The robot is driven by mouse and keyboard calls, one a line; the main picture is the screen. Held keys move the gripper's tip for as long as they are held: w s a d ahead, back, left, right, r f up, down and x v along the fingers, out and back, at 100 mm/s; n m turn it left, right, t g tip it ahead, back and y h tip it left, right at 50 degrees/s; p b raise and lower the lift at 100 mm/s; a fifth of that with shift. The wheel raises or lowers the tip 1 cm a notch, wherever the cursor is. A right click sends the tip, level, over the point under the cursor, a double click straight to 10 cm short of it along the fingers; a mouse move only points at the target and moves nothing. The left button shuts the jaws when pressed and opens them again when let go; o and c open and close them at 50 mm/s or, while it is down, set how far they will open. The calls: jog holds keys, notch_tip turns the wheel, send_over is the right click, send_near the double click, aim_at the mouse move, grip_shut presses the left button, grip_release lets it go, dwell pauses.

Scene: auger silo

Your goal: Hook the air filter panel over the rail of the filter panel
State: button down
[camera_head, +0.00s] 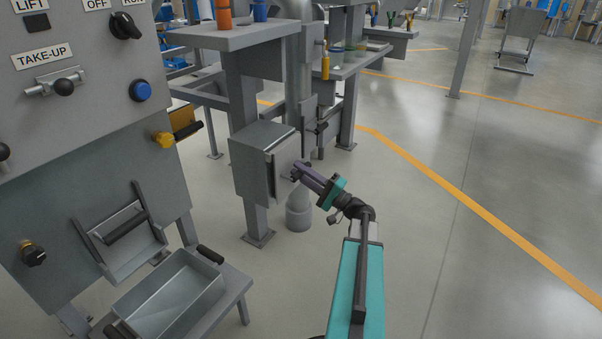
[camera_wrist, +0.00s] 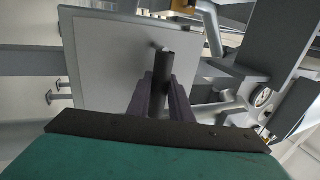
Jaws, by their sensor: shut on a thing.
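The air filter panel is a flat light grey plate (camera_wrist: 105,75) with a dark bar handle (camera_wrist: 163,70) that fills much of the wrist view. In the head view the panel (camera_head: 286,163) stands upright at the right-hand face of a grey filter box (camera_head: 255,165) on a post. My gripper (camera_head: 298,170) is shut on the handle, and its two purple fingers (camera_wrist: 162,98) show on both sides of it in the wrist view. I cannot tell whether the panel's top edge is over the rail; the rail is not clearly visible.
A vertical grey pipe (camera_head: 298,213) stands just behind my gripper. A bench (camera_head: 235,36) with bottles is above the box. A control cabinet (camera_head: 75,90) and an open tray (camera_head: 170,292) are at the left.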

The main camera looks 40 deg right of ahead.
jog(key=c, duration=1.5)
grip_release()
jog(key=shift+f, duration=0.1)
jog(key=shift+s, duration=0.15)
jog(key=shift+p+v, duration=2.15)
jog(key=shift+v, duration=4.6)
